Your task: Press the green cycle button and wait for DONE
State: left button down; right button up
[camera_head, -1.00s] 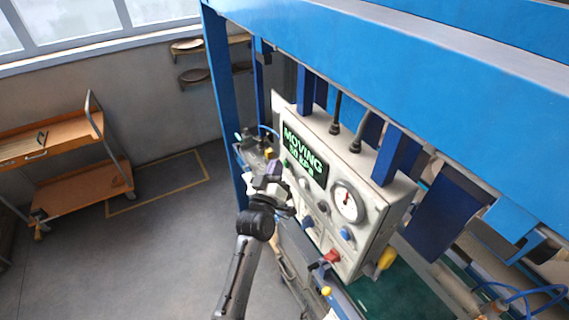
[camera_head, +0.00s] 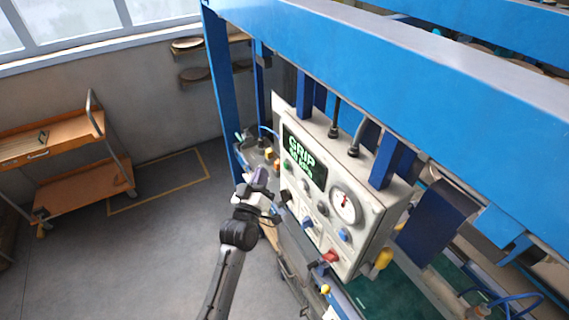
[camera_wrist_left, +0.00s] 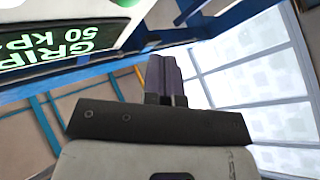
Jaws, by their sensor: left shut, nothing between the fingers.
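The control panel (camera_head: 360,240) hangs on the blue frame, its display (camera_head: 304,156) reading GRIP with a smaller line below. In the left wrist view the display (camera_wrist_left: 60,40) reads GRIP and 50 KP, upside down. The green button (camera_head: 287,163) is at the panel's left edge; part of a green round thing (camera_wrist_left: 126,2) shows at the wrist view's top edge. My left gripper (camera_head: 260,176) is in front of the panel's left edge, shut and empty, apart from the button. Its closed fingers (camera_wrist_left: 165,78) show in the wrist view. My right gripper is not seen.
A blue beam (camera_head: 400,80) runs above. An orange cart (camera_head: 80,185) stands left; the floor between is clear.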

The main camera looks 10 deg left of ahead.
pick_arm(q)
jog(key=shift+s+a, duration=0.55)
